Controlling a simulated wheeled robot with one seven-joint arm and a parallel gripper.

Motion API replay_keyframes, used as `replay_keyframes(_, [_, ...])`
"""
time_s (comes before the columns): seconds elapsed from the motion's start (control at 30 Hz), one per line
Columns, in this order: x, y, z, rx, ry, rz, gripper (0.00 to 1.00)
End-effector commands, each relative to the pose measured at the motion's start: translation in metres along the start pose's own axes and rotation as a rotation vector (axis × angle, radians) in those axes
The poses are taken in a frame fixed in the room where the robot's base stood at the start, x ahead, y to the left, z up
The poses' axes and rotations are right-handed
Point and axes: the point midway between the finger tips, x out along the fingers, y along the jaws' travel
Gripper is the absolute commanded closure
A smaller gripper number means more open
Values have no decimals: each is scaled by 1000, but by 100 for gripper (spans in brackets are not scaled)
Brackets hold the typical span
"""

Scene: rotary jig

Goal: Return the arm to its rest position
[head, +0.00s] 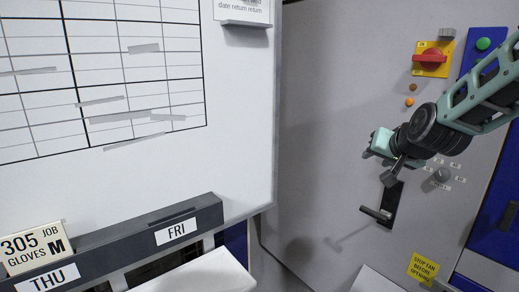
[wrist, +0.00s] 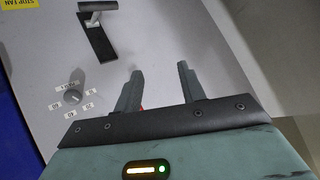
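My arm reaches in from the right in the head view, with my gripper (head: 381,162) in front of the grey panel door. In the wrist view my gripper (wrist: 160,80) has its two fingers apart with nothing between them. The black door handle (head: 383,206) is just below my gripper in the head view. In the wrist view the handle (wrist: 97,33) stands clear of the fingers, beyond them at upper left. I see no contact between them.
The grey panel (head: 330,115) carries a red rotary switch (head: 430,58), a small grey knob (head: 441,175) and a yellow sign (head: 422,268). A whiteboard (head: 240,120) stands at left, above a dark rack (head: 130,240) holding a card (head: 36,246). Open space lies between whiteboard and gripper.

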Motion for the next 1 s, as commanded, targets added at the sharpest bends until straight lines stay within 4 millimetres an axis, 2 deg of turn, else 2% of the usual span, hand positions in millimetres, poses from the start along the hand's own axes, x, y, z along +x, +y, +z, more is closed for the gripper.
replay_keyframes(0.03, [-11, 16, 30, -53, -94, 19, 60])
replay_keyframes(0.1, [-26, 35, 68, -123, -220, 42, 60])
replay_keyframes(0.2, [-47, 59, 111, -201, -363, 69, 60])
replay_keyframes(0.3, [-68, 80, 145, -261, -482, 95, 60])
replay_keyframes(0.53, [-117, 121, 205, -372, -710, 148, 60])
replay_keyframes(0.57, [-124, 118, 208, -393, -732, 143, 60])
replay_keyframes(0.6, [-130, 98, 208, -432, -741, 111, 60])
replay_keyframes(0.77, [-160, 44, 226, -566, -811, 18, 60])
replay_keyframes(0.9, [-199, 0, 246, -708, -877, -66, 60])
replay_keyframes(1.0, [-231, -25, 262, -816, -923, -121, 60])
